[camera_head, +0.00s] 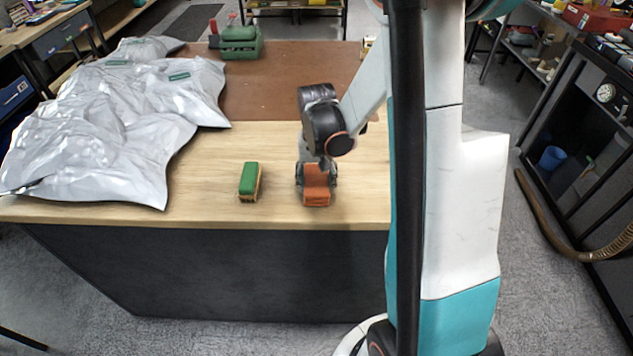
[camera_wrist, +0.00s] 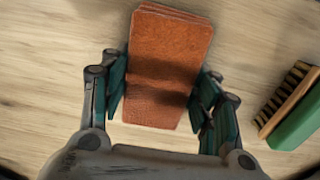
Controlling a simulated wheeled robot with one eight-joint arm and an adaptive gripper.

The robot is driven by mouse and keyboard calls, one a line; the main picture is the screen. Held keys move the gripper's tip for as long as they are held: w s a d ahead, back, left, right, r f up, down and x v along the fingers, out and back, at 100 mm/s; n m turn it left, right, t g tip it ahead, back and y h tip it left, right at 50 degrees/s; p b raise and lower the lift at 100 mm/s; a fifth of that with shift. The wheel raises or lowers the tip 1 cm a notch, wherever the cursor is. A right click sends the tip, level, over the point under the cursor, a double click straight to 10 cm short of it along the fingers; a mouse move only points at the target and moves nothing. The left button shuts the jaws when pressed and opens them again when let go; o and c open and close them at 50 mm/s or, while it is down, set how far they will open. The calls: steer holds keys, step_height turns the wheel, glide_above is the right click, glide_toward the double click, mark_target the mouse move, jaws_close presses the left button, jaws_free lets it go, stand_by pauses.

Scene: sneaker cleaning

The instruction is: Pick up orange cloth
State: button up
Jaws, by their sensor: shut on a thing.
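The orange cloth (camera_head: 316,190) is a folded, layered rectangle near the front edge of the table. In the wrist view the cloth (camera_wrist: 170,60) lies between the two fingers of my gripper (camera_wrist: 160,97). In the head view my gripper (camera_head: 316,175) comes down over the cloth from above. The fingers are closed in on its left and right sides. I cannot tell whether the cloth is clear of the wood.
A green-backed brush (camera_head: 250,180) stands left of the cloth, and it also shows in the wrist view (camera_wrist: 298,118). Crumpled silvery bags (camera_head: 120,125) cover the table's left side. A green object (camera_head: 240,42) stands at the back. Bare wood (camera_head: 210,200) lies around the brush.

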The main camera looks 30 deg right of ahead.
mark_target(316, 180)
step_height(316, 180, up, 20)
steer(key=p, duration=0.5)
steer(key=shift+p, duration=0.4)
